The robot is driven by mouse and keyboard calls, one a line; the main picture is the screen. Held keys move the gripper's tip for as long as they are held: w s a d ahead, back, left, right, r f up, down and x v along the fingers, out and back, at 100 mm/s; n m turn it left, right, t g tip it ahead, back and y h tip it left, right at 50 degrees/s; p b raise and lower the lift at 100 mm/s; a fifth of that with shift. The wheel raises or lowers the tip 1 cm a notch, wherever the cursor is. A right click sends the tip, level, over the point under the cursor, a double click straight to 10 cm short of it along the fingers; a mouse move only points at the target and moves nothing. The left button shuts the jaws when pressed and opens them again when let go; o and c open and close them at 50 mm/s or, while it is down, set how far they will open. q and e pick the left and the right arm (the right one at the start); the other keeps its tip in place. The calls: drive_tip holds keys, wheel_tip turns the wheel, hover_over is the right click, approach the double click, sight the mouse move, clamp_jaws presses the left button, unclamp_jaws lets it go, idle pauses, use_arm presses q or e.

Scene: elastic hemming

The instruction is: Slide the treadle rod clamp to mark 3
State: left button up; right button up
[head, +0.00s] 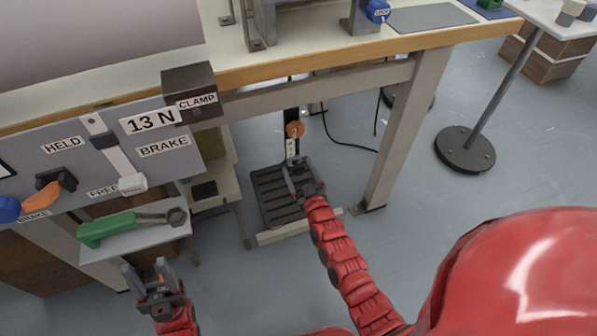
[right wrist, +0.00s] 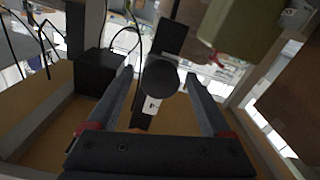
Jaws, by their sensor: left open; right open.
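The treadle rod (head: 291,115) stands upright under the table, above the black ribbed treadle (head: 270,196). An orange clamp (head: 294,129) sits on it, just above a white marked strip (head: 292,148); the mark numbers are too small to read. My right gripper (head: 291,173) is open and empty, low at the rod, below the clamp. In the right wrist view its open fingers (right wrist: 160,88) flank a dark round knob (right wrist: 160,77) and the white strip (right wrist: 152,105); I cannot tell whether they touch. My left gripper (head: 146,274) is open and empty at lower left.
A grey panel (head: 215,144) with HELD, FREE and BRAKE labels hangs at left. A green-handled tool (head: 120,226) lies on a small shelf (head: 150,242) below it. A table leg (head: 405,130) stands right of the treadle. A black cable (head: 345,143) hangs behind.

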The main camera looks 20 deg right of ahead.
drive_tip(key=shift+w, duration=0.2)
drive_tip(key=shift+c, duration=0.3)
clamp_jaws()
